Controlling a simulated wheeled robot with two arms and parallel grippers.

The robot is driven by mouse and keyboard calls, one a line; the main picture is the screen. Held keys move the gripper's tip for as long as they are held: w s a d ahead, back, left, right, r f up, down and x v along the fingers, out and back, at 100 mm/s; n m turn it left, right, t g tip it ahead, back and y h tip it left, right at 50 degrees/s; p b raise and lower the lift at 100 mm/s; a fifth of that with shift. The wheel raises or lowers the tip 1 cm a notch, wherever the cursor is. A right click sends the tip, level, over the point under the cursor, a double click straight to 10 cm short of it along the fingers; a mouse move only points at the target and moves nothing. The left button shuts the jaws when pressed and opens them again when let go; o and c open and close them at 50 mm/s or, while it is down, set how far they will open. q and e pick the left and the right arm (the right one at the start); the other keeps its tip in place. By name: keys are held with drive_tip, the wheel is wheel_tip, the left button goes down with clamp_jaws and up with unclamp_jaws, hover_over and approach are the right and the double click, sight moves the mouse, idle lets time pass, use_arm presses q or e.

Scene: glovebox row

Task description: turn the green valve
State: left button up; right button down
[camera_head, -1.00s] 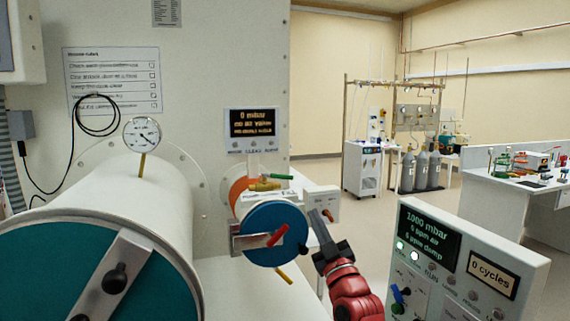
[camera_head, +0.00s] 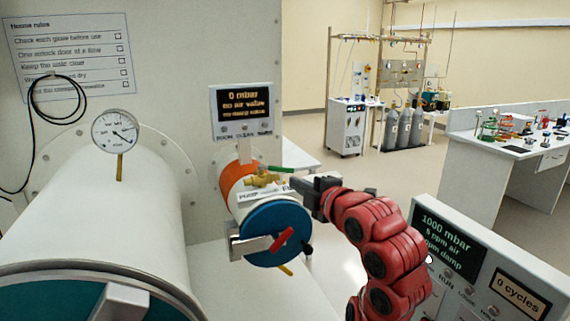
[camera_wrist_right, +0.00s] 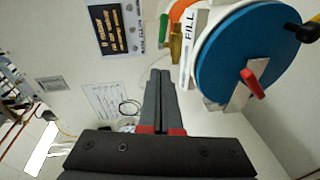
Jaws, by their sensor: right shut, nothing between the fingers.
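The green valve (camera_head: 277,169) is a small green lever on a brass body (camera_head: 262,181), on top of the small orange and white chamber with a blue door. In the right wrist view the green lever (camera_wrist_right: 163,28) and its brass body (camera_wrist_right: 176,46) show near the top, left of the blue door. My right gripper (camera_head: 297,182) is shut and empty, just right of the green lever's end in the head view. In the wrist view its fingers (camera_wrist_right: 160,75) lie together, and a gap shows between their tips and the lever. My left gripper is in neither view.
The blue door (camera_head: 274,234) has a red handle (camera_head: 284,239). A large white chamber (camera_head: 110,215) with a gauge (camera_head: 115,131) stands at left. A small display (camera_head: 243,106) is above the valve. A control panel (camera_head: 480,265) stands at lower right, close to my right arm.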

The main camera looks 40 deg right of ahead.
sight(293, 171)
drive_tip(key=w+d+p, duration=0.1)
drive_tip(key=w, duration=0.2)
drive_tip(key=w+d+f+p, duration=0.1)
drive_tip(key=w, duration=0.2)
drive_tip(key=w+d, duration=0.1)
drive_tip(key=w, duration=0.2)
drive_tip(key=shift+w+d+f+p, duration=0.1)
drive_tip(key=shift+w+f+p, duration=0.25)
drive_tip(key=shift+p, duration=0.05)
drive_tip(key=shift+w+d+f, duration=0.1)
drive_tip(key=shift+w+d, duration=0.1)
drive_tip(key=shift+d, duration=0.1)
drive_tip(key=shift+d+f+y+b, duration=0.2)
drive_tip(key=shift+f+y+b, duration=0.15)
drive_tip(key=shift+b, duration=0.6)
drive_tip(key=shift+d+r+n+y+b, duration=0.2)
drive_tip(key=shift+n+y+b, duration=0.1)
drive_tip(key=shift+n, duration=0.1)
drive_tip(key=d+b, duration=0.1)
drive_tip(key=b, duration=0.3)
drive_tip(key=w+d+y+b, duration=0.1)
drive_tip(key=b, duration=0.3)
drive_tip(key=shift+w+d+f+n, duration=0.15)
drive_tip(key=shift+w+f+n, duration=0.05)
drive_tip(key=shift+n, duration=0.2)
drive_tip(key=d+b, duration=0.1)
drive_tip(key=w+b, duration=0.1)
drive_tip(key=b, duration=0.1)
drive_tip(key=shift+w+d+r, duration=0.3)
drive_tip(key=shift+d, duration=0.05)
